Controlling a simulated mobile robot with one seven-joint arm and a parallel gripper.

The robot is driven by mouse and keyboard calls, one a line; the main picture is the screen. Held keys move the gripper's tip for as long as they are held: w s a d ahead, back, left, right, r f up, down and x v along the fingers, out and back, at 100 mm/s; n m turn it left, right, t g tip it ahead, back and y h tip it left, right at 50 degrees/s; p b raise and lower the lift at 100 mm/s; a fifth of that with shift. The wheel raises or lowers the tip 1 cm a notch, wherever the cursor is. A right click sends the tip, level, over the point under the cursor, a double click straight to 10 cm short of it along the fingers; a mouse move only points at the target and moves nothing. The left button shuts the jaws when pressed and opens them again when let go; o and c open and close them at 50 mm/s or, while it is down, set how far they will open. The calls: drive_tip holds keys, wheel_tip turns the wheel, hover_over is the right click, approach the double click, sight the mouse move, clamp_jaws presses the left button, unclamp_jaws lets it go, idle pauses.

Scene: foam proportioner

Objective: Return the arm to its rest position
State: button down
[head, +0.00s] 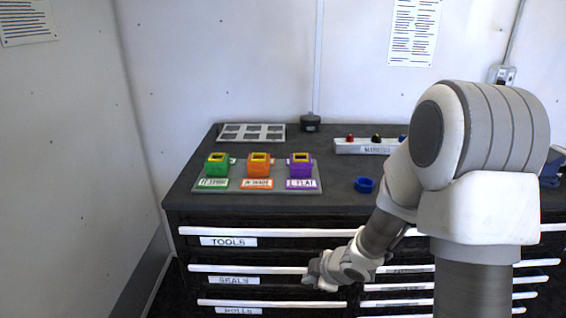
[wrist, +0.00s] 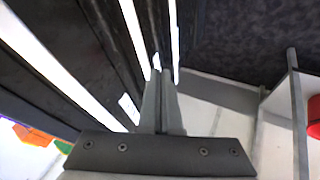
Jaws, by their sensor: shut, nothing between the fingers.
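My gripper (head: 313,272) is low in front of the drawer cabinet (head: 350,210), by the handle bars of the left drawers. In the wrist view its fingers (wrist: 163,80) are together with nothing between them. White drawer handles (wrist: 135,35) run close beside the fingertips there; I cannot tell if they touch. My arm (head: 405,185) reaches down and to the left from its shoulder at the right and hides part of the cabinet.
On the cabinet top, a grey tray (head: 272,186) holds green (head: 218,167), orange (head: 259,167) and purple (head: 299,168) blocks. A blue ring (head: 365,184), a white strip (head: 362,147), a slotted plate (head: 252,124) and a black knob (head: 310,122) also stand there. Walls close the back and left.

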drive_tip(key=s+d+r+m+h+p, duration=0.2)
drive_tip(key=d+r+m, duration=0.1)
drive_tip(key=r, duration=0.5)
drive_tip(key=s+d+r+m+t+h+p, duration=0.1)
drive_tip(key=s+d+r+m+h+p, duration=0.15)
drive_tip(key=r, duration=0.45)
drive_tip(key=s+d+r+m+h+p, duration=0.1)
drive_tip(key=d+r+m, duration=0.25)
drive_tip(key=r, duration=0.45)
drive_tip(key=s+a+r+m+p, duration=0.1)
drive_tip(key=s+r+m+p, duration=0.1)
drive_tip(key=s+r, duration=0.4)
drive_tip(key=s+a+r+m+g+y+p, duration=0.1)
drive_tip(key=s+r+m+p, duration=0.2)
drive_tip(key=s, duration=0.8)
wheel_tip(320, 180, up, 3)
drive_tip(key=shift+s+a+r+m, duration=0.15)
drive_tip(key=shift+s+a+m, duration=0.15)
drive_tip(key=shift+m, duration=0.7)
drive_tip(key=shift+y, duration=0.25)
